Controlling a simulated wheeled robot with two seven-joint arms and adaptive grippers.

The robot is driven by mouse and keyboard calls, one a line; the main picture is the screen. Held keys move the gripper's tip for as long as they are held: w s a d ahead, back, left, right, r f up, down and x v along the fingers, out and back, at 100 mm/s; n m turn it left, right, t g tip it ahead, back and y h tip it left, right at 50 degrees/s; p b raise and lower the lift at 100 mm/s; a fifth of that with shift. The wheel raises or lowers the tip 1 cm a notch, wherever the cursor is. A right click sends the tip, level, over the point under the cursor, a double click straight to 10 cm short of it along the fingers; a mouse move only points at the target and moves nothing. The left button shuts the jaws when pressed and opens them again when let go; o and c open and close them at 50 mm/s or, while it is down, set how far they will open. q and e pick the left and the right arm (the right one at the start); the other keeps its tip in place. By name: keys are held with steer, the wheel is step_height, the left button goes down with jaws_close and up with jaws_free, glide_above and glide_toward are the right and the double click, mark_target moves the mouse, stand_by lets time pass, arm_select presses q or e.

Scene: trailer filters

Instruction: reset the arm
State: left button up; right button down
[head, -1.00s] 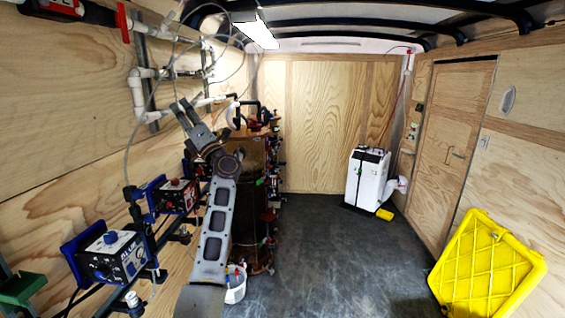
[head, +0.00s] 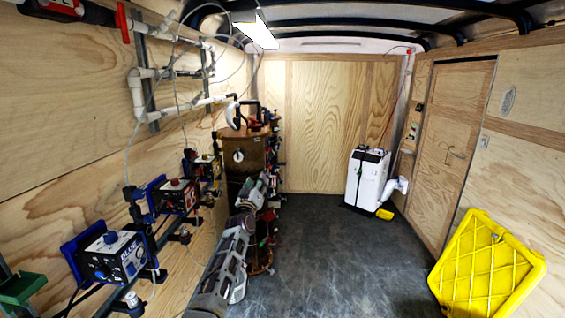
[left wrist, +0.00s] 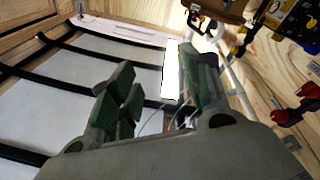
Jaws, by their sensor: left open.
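My left arm (head: 228,262) comes up from the bottom of the head view, in front of the lower part of the brown wooden-topped stand. My left gripper (head: 262,184) is at its far end, small and partly lost against the clutter by that stand. In the left wrist view the two greenish finger pairs of my left gripper (left wrist: 160,92) are apart. Nothing shows between them but the trailer ceiling and wall behind. My right gripper is not in view.
The brown stand (head: 235,180) is close behind my arm. Blue-framed control boxes (head: 113,257) line the left wall. A white filter machine (head: 366,178) stands at the back right, and a yellow crate lid (head: 490,265) leans at the right. The dark floor (head: 335,250) between is clear.

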arm_select(q)
steer(key=s+a+f+m+g, duration=0.1)
steer(key=s+f+m+g, duration=0.15)
steer(key=f, duration=1.25)
steer(key=s+f+m+g, duration=0.2)
steer(key=s+f+g, duration=0.2)
steer(key=f, duration=1.2)
steer(key=s+a+f+m+g+y, duration=0.1)
steer(key=s+a+f+g, duration=0.15)
steer(key=s+f, duration=0.85)
steer(key=s+a+f+g, duration=0.25)
steer(key=s+f, duration=0.35)
steer(key=f, duration=0.8)
steer(key=s+a+f+g, duration=0.1)
steer(key=s+a+f, duration=0.1)
steer(key=s+f, duration=0.55)
steer(key=s+a+f+g+y, duration=0.15)
steer(key=s+f, duration=0.35)
steer(key=s, duration=0.6)
steer(key=s+a+f+g, duration=0.1)
steer(key=s+a+f, duration=0.2)
steer(key=s+f, duration=0.5)
steer(key=s+a+f+g, duration=0.2)
steer(key=s, duration=1.4)
steer(key=s+a+f+m+g, duration=0.1)
steer(key=s+f+g, duration=0.1)
steer(key=s, duration=1.5)
steer(key=shift+s+a+f, duration=0.2)
steer(key=shift+a+f, duration=0.2)
steer(key=shift+f, duration=0.15)
